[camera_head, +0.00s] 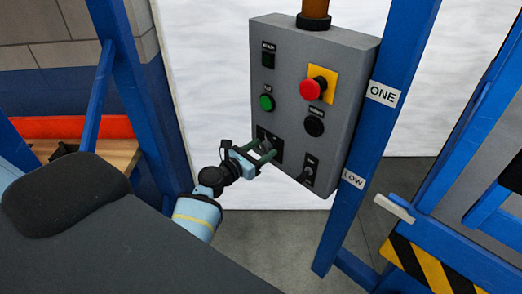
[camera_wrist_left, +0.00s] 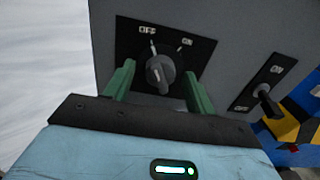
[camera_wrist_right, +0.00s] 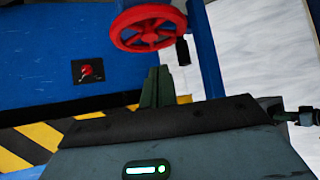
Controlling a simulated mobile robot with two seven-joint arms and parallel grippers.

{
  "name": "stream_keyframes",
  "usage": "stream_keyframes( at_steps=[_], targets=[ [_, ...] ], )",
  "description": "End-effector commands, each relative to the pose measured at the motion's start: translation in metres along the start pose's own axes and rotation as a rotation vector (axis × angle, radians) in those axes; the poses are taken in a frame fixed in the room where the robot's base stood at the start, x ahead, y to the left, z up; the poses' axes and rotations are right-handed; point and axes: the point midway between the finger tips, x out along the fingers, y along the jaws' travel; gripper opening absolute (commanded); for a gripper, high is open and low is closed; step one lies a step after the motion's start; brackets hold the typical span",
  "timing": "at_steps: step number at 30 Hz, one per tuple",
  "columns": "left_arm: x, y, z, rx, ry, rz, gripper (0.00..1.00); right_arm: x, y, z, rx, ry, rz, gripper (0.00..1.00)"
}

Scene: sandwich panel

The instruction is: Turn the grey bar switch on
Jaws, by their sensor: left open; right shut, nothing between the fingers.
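The grey bar switch (camera_wrist_left: 160,72) is a round rotary knob with a raised bar, on a black plate marked OFF and ON. Its bar tilts slightly left of vertical, its upper end nearer the OFF label. My left gripper (camera_head: 267,148) is open at the lower left of the grey control box (camera_head: 330,146). In the left wrist view its two green fingers (camera_wrist_left: 160,88) stand on either side of the knob, with a gap on each side. In the head view the fingers partly hide the knob. My right gripper (camera_wrist_right: 157,80) is shut and empty, away from the box.
A small toggle switch (camera_wrist_left: 265,98) sits right of the knob. Above are a green button (camera_head: 267,102), a black button (camera_head: 314,126) and a red mushroom button (camera_head: 312,89). A blue post (camera_head: 373,115) stands beside the box. The right wrist view shows a red handwheel (camera_wrist_right: 148,28).

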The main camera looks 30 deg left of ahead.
Motion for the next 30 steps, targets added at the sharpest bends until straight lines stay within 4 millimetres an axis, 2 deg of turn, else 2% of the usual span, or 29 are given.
stream_keyframes(
  at_steps=[9,19,30],
  targets=[
    [0.0019,-0.0002,-0.0009,-0.001,0.001,0.0,0.54,0.0001,0.0,0.0007,0.0,-0.001,0.0,0.0],
    [0.0017,-0.0003,-0.0008,-0.001,0.001,0.0,0.11,0.0002,0.0,0.0013,0.0,-0.003,0.0,0.0],
    [0.0014,-0.0001,-0.0026,0.067,0.003,0.0,0.11,0.0003,-0.0009,0.0088,0.002,-0.018,-0.002,0.0]
  ],
)
